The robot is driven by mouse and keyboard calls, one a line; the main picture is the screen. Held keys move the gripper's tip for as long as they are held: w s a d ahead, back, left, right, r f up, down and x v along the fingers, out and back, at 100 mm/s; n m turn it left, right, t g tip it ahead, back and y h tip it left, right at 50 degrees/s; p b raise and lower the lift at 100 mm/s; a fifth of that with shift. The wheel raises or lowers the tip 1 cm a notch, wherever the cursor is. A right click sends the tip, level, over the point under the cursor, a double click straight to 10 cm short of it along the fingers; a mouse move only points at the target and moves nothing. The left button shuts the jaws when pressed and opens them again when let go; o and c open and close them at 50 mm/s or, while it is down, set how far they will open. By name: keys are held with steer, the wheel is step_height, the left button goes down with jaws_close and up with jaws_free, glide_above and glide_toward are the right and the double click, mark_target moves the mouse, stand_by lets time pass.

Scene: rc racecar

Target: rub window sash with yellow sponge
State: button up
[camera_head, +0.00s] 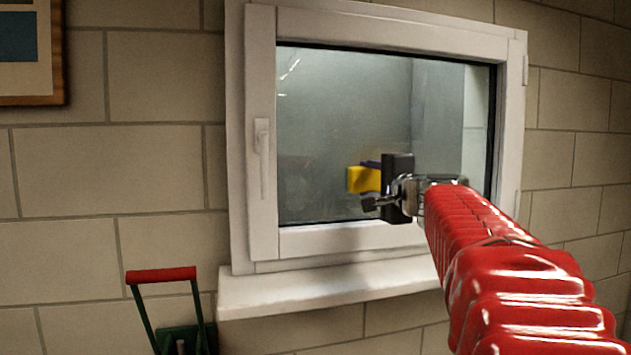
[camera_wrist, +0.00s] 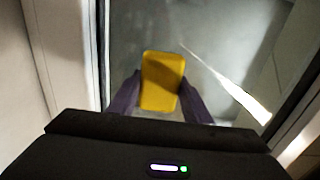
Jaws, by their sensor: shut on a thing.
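The window sash (camera_head: 262,190) is a white frame around a dark, hazy glass pane (camera_head: 340,110), with a white handle (camera_head: 262,158) on its left side. It looks shut. The yellow sponge (camera_head: 363,179) is in front of the lower middle of the glass. My gripper (camera_head: 370,173) is shut on the sponge. In the wrist view, its two purple fingers (camera_wrist: 157,98) grip the yellow sponge (camera_wrist: 160,80) from both sides, with the glass behind. I cannot tell whether the sponge touches the glass. My red arm reaches in from the lower right and hides the sash's lower right corner.
A white sill (camera_head: 320,288) juts out below the window. A green thing with a red handle (camera_head: 161,275) stands at the lower left. A wooden-framed picture (camera_head: 60,60) hangs at the upper left. The block wall (camera_head: 160,150) left of the window is otherwise bare.

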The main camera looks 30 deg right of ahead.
steer(key=shift+s+d+f, duration=0.1)
steer(key=shift+s+d, duration=0.15)
steer(key=shift+d, duration=0.55)
steer(key=shift+s+d, duration=0.2)
steer(key=shift+d, duration=0.55)
steer(key=shift+s+d, duration=0.15)
steer(key=shift+d, duration=0.65)
steer(key=shift+s+d, duration=0.15)
steer(key=shift+d, duration=0.65)
steer(key=shift+d, duration=0.15)
steer(key=d, duration=0.1)
steer(key=s+d, duration=0.1)
steer(key=shift+d, duration=0.4)
step_height(320, 180, up, 3)
steer(key=shift+a+f, duration=0.1)
steer(key=shift+f, duration=0.1)
